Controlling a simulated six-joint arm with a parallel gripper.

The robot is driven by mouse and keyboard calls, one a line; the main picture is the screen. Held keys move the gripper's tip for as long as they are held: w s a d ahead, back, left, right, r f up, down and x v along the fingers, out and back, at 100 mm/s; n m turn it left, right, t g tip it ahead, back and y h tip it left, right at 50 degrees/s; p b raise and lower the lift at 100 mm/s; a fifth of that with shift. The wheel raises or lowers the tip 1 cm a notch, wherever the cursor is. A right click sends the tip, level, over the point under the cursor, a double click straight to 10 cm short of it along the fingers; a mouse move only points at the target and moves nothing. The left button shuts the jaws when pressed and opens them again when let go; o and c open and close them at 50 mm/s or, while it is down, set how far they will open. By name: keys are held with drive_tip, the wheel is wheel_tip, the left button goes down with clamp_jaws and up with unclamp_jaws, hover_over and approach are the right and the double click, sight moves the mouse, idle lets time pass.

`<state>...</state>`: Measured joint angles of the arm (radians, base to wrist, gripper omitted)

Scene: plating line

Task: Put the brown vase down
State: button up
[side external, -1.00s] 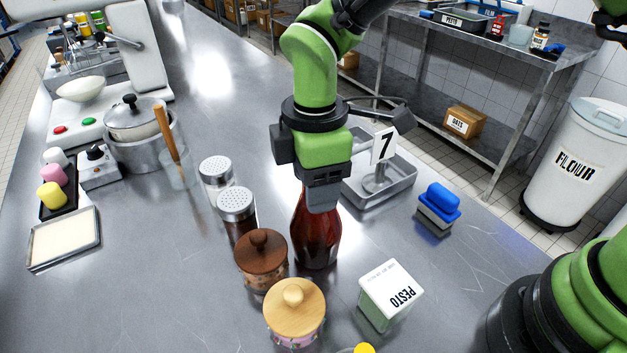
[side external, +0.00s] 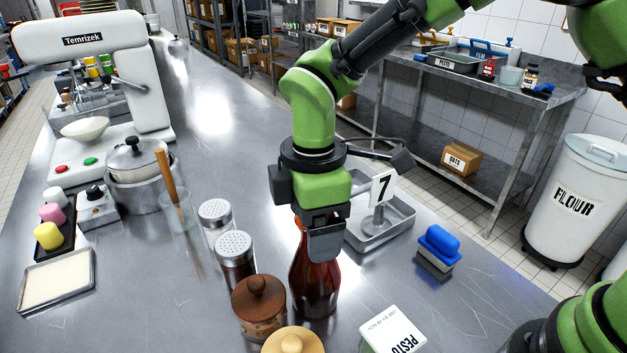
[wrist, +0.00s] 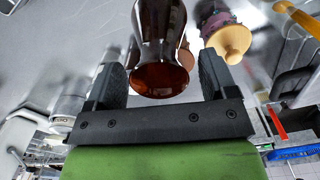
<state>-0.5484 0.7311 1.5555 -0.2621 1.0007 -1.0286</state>
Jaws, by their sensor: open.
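The brown vase (side external: 315,280) is glossy, dark reddish-brown and bottle-shaped, with a narrow neck. It stands upright on the steel counter in the side view. My gripper (side external: 320,238) is directly above it, pointing down, with its fingers around the neck; the near finger hides part of the neck. In the wrist view the vase (wrist: 160,40) lies between the two open fingers (wrist: 160,68), with a visible gap at least on the right side.
The brown-lidded jar (side external: 259,303) and metal-topped shakers (side external: 235,258) stand close on the vase's left. The pesto box (side external: 393,332) is in front right. A tray with a number 7 sign (side external: 382,190) and a blue brush (side external: 438,243) are behind right.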

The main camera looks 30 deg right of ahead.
drive_tip(key=s+d+r+m+t+y, duration=0.1)
drive_tip(key=d+r+m, duration=0.15)
drive_tip(key=r, duration=0.55)
drive_tip(key=s+d+r+m, duration=0.1)
drive_tip(key=d+r+m, duration=0.15)
drive_tip(key=r, duration=0.55)
drive_tip(key=s+d+r+m+t+y, duration=0.1)
drive_tip(key=s+d+m+t, duration=0.4)
drive_tip(key=s+d+m, duration=0.5)
drive_tip(key=s+m, duration=0.3)
drive_tip(key=shift+s+d+t, duration=0.35)
drive_tip(key=shift+d+t, duration=0.05)
drive_tip(key=shift+s+d+f+m, duration=0.1)
drive_tip(key=shift+s+f+m, duration=0.15)
drive_tip(key=shift+m, duration=0.35)
drive_tip(key=shift+c, duration=0.2)
